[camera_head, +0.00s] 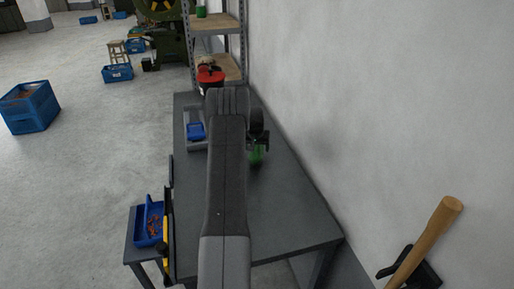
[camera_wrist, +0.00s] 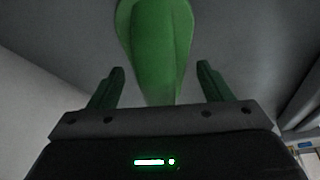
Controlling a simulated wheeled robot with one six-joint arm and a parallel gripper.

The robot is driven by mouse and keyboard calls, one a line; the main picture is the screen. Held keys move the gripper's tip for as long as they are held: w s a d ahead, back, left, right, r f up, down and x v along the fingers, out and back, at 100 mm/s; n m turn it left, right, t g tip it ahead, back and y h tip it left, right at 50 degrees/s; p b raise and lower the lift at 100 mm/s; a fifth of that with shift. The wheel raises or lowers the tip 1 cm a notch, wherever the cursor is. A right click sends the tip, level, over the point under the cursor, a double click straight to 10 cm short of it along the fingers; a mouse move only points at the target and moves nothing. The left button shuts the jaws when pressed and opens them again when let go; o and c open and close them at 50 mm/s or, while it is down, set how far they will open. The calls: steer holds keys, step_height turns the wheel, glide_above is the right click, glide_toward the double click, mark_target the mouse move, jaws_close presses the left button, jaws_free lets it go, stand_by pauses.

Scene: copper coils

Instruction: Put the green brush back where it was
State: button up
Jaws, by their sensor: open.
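A green object, which looks like the green brush (camera_wrist: 158,45), fills the top middle of the wrist view. Its narrow end points down between the two fingers of my gripper (camera_wrist: 160,82). The fingers are apart, with a gap on each side of it. In the head view a small part of the green brush (camera_head: 256,157) shows on the grey table (camera_head: 290,215), just below my gripper (camera_head: 258,143). My arm hides much of the table around it. I cannot tell which way the brush's far end lies.
A red container (camera_head: 210,76) stands at the table's far end. A blue bin (camera_head: 150,222) with small reddish parts is at the left edge. The wall runs close along the right. The near right tabletop is clear.

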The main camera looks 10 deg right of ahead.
steer(key=shift+r, duration=0.1)
steer(key=shift+r+p, duration=0.15)
steer(key=shift+p, duration=0.15)
steer(key=b+v, duration=0.3)
steer(key=v, duration=0.9)
